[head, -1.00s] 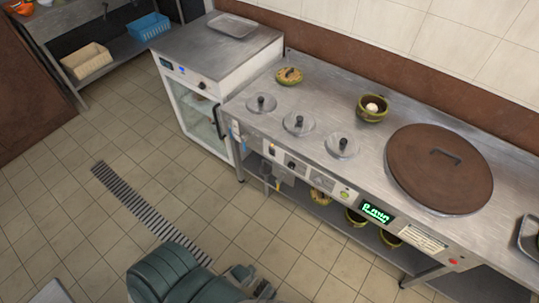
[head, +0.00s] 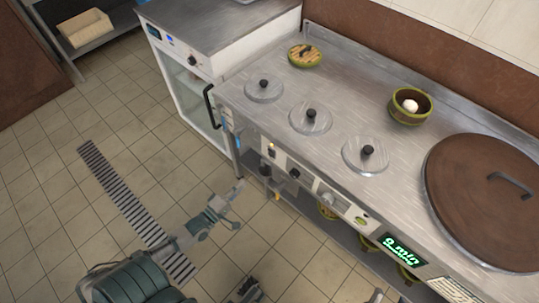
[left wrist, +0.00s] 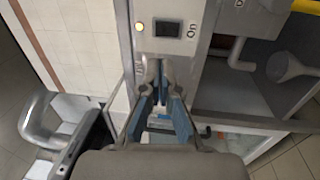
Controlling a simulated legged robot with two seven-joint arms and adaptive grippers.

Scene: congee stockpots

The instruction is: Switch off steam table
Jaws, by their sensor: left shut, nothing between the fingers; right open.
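The steam table (head: 350,95) is a steel counter with three knobbed lids and a front control panel (head: 318,190). At the panel's left end is a small dark switch (head: 270,153) with a lit light. Contact is unclear. My right gripper (head: 310,293) is open, mostly cut off at the bottom edge.
A large brown lid (head: 475,190) covers the right part of the counter. A glass-fronted cabinet (head: 192,100) with a handle adjoins on the left. A green display (head: 399,250) is lit.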

